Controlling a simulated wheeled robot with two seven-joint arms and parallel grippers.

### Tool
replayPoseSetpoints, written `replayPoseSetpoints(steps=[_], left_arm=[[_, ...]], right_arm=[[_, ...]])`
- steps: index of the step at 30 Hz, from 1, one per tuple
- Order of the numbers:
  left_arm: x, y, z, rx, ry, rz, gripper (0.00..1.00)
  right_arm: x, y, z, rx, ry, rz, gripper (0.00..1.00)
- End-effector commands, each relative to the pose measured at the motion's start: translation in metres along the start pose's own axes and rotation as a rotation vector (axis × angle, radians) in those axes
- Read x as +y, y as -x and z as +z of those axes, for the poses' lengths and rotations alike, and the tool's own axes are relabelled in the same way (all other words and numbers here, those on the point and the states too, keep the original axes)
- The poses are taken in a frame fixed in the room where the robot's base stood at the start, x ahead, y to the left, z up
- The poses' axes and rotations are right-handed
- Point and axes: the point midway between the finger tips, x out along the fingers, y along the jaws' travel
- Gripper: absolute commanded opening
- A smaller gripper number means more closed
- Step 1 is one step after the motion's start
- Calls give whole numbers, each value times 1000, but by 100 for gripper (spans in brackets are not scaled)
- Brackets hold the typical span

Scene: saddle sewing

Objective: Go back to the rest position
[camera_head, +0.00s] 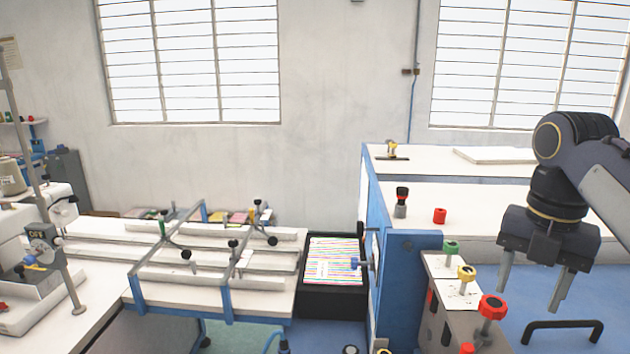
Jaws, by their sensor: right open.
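My right gripper (533,286) hangs at the right of the head view, its two fingers pointing down and spread apart with nothing between them. It is to the right of the red knob (492,307) on the grey control box (448,288) and above a black handle (562,326). In the picture its fingers are apart from both. My left gripper does not show in this view.
A green knob (451,247) and a yellow knob (466,273) stand up from the control box. A blue-framed cabinet (403,270) with white tops is behind. A sewing machine (40,245) and a blue clamp frame (140,290) stand left. A black bin (333,304) sits between.

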Motion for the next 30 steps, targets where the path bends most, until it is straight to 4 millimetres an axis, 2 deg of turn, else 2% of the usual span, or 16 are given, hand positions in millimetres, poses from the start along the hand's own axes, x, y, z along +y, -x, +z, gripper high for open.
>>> replayPoseSetpoints(steps=[11, 20, 23, 30], left_arm=[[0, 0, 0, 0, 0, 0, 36], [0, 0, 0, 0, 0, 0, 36], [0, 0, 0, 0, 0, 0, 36], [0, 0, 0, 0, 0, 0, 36]], right_arm=[[-6, -16, -17, -18, -255, 61, 53], [-12, -48, -46, 1, -666, 167, 53], [-15, -67, -64, 33, -885, 225, 53], [-21, -139, -126, 259, -1651, 385, 53]])
